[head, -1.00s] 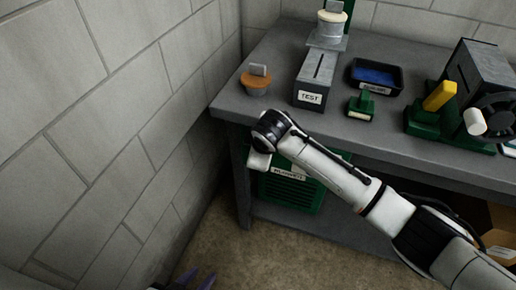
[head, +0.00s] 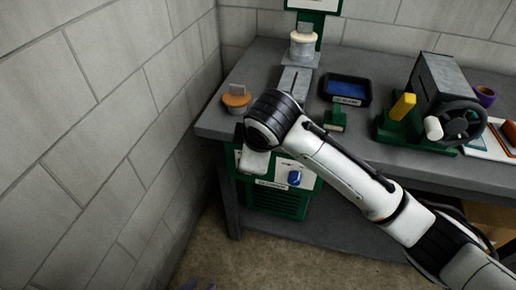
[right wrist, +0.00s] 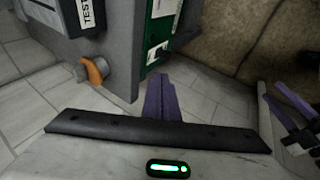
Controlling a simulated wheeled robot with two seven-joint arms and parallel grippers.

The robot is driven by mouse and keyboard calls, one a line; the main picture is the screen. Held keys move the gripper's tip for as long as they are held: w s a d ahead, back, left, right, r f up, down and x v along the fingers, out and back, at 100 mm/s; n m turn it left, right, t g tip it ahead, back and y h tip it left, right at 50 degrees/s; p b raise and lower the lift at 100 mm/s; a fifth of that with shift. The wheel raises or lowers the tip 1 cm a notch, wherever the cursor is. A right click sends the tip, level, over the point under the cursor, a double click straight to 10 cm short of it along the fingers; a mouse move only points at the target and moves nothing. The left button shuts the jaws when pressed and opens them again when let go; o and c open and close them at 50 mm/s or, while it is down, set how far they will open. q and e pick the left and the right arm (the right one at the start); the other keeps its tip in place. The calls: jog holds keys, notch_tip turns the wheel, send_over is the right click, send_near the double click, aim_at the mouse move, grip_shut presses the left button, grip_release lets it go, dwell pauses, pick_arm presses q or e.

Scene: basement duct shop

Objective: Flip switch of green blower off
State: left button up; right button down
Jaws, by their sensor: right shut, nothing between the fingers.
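The green blower (head: 280,203) stands under the left end of the bench, with a grille and a label on its front. A pale panel with a blue knob (head: 295,177) shows on it; my right wrist covers its upper left part. In the right wrist view the blower's green side (right wrist: 163,32) shows beyond the fingers, at a slant. My right gripper (right wrist: 160,92) is shut and empty, apart from the blower in that picture; the head view hides its fingers.
The grey bench (head: 385,160) carries an orange-based piece (head: 236,97), a blue-lined tray (head: 347,90), a small green block (head: 336,119) and a machine with a black handwheel (head: 462,123). A block wall (head: 100,130) closes the left side. Floor in front is clear.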

jog(key=shift+v, duration=1.25)
jog(key=shift+w, duration=0.15)
